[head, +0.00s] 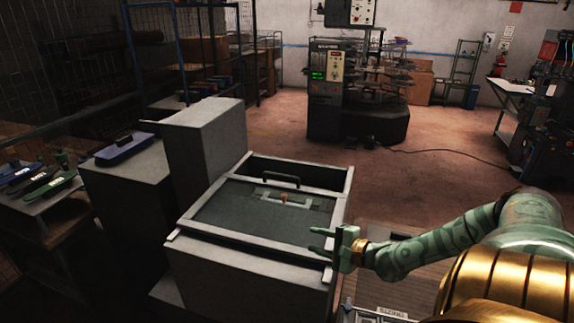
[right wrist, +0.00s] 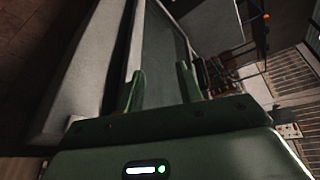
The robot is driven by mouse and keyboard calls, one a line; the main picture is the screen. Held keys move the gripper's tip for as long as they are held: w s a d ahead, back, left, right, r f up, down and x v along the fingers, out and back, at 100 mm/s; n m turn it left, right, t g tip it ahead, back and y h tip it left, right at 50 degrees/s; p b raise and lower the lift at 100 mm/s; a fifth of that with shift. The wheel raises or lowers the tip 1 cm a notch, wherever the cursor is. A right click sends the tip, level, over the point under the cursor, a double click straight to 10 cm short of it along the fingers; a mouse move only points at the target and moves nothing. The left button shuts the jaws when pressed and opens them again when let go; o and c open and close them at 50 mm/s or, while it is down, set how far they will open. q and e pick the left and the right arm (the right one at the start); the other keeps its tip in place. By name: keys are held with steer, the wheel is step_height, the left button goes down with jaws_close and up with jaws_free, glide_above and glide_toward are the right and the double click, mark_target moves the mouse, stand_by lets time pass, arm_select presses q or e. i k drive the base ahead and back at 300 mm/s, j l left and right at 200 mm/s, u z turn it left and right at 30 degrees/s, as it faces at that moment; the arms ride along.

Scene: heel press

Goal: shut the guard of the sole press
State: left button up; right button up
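The sole press (head: 250,272) is a grey box with a pale metal frame on top. Its guard (head: 235,210) is a dark see-through panel lying in that frame, with a dark bar handle (head: 282,178) at its far edge. A dark open strip shows between that edge and the frame's far rail. A small orange-red part shows dimly through the panel. My right gripper (head: 318,242) is at the press's right front corner, fingers apart and pointing left, with nothing seen between them. In the right wrist view the open fingers (right wrist: 162,88) point toward the frame and dark panel. My left gripper is out of view.
A tall grey housing (head: 205,135) stands at the press's left, beside a grey cabinet (head: 135,190) with a blue sole-shaped item (head: 124,149) on top. A side table with more shoe-shaped items is farther left. Open floor (head: 270,125) lies behind the press.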

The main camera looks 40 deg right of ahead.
mark_target(185, 221)
steer(key=i+l, duration=0.2)
steer(key=l, duration=0.15)
steer(key=i+l, duration=0.15)
steer(key=l, duration=0.2)
steer(key=i+l, duration=0.2)
steer(key=l, duration=0.15)
